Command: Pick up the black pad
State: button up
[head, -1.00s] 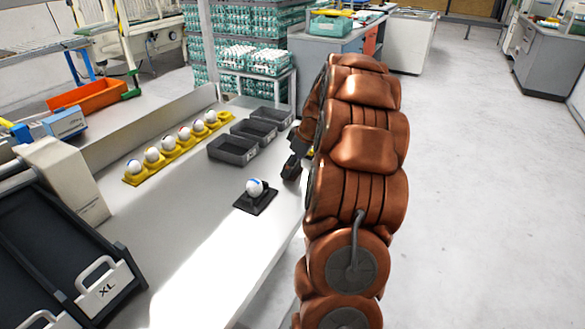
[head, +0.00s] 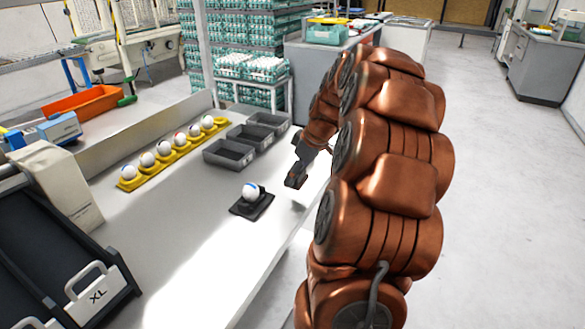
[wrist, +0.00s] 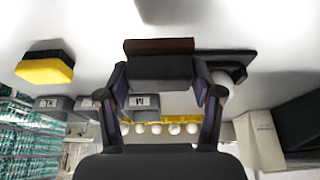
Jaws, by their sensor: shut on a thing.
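My gripper (wrist: 160,100) is shut on a black pad (wrist: 160,72), a dark block with a brown strip along one edge, seen between the two fingers in the wrist view. In the head view my gripper (head: 297,176) is above the right edge of the white table, and the pad is too small there to make out clearly. A separate flat black holder (head: 250,207) bearing a white egg with a blue mark (head: 251,191) lies on the table left of the gripper. Its egg (wrist: 236,74) shows partly behind the right finger in the wrist view.
A yellow rack (head: 130,184) with several eggs and grey bins (head: 228,155) stand farther back on the table (head: 190,235). A yellow and black block (wrist: 45,68) shows at the wrist view's left. A black XL tray (head: 45,250) is at the near left.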

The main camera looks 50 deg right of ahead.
jog(key=s+a+b, duration=0.1)
jog(key=s+a, duration=0.3)
jog(key=s, duration=0.4)
jog(key=shift+a+r, duration=0.25)
jog(key=shift+r, duration=0.1)
jog(key=shift+s, duration=0.1)
jog(key=o, duration=0.6)
jog(key=c, duration=0.3)
jog(key=shift+c, duration=0.3)
